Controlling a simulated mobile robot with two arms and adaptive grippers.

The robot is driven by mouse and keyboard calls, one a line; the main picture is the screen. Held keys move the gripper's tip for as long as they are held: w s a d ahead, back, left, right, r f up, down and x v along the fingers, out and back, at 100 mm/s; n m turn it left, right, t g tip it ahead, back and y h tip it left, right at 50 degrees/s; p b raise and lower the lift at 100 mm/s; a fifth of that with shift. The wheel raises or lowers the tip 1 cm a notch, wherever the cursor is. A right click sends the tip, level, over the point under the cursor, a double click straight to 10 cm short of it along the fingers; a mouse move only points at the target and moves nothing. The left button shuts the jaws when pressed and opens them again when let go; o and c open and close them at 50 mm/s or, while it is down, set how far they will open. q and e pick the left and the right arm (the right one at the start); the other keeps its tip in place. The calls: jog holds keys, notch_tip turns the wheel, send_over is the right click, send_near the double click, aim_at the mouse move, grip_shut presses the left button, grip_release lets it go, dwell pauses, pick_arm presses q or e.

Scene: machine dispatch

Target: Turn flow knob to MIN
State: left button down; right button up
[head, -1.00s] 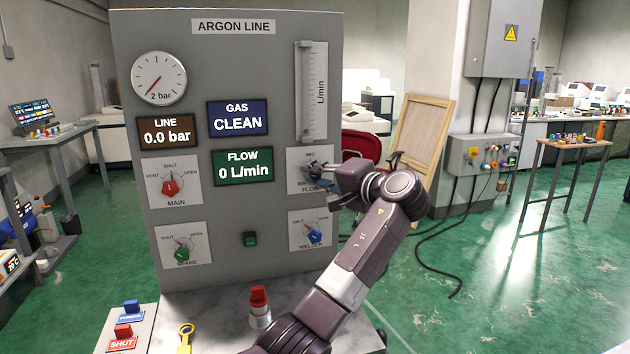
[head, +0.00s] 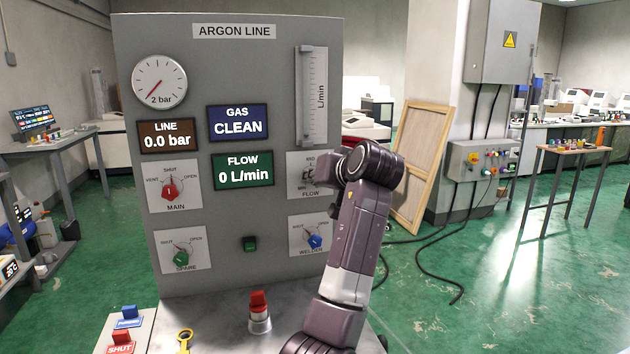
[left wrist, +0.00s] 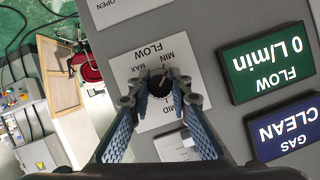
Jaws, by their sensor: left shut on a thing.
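The flow knob (left wrist: 158,84) is a black knob on a white plate (left wrist: 145,62) marked FLOW, MIN, MID and MAX, upside down in the left wrist view. My left gripper (left wrist: 160,80) has its fingers on both sides of the knob and is shut on it. A pale pointer mark on the knob seems to face the MIN side, but it is small. In the head view the flow plate (head: 300,190) is partly hidden by my left wrist. The flow display (head: 243,170) reads 0 L/min. My right gripper is not in view.
The grey ARGON LINE panel (head: 225,75) also holds a red MAIN knob (head: 169,190), a green SPARE knob (head: 181,258) and a blue WELDER knob (head: 314,241) just below the flow plate.

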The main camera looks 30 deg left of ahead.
pick_arm(q)
jog(key=shift+f+n+t+h, duration=0.35)
jog(key=shift+n+t+h, duration=0.25)
jog(key=shift+n, duration=0.5)
jog(key=c, duration=2.1)
grip_release()
jog(key=o, duration=0.3)
jog(key=shift+r, duration=0.15)
jog(key=shift+o, duration=0.2)
jog(key=shift+r, duration=0.1)
jog(key=shift+d+r, duration=0.1)
jog(key=v, duration=1.2)
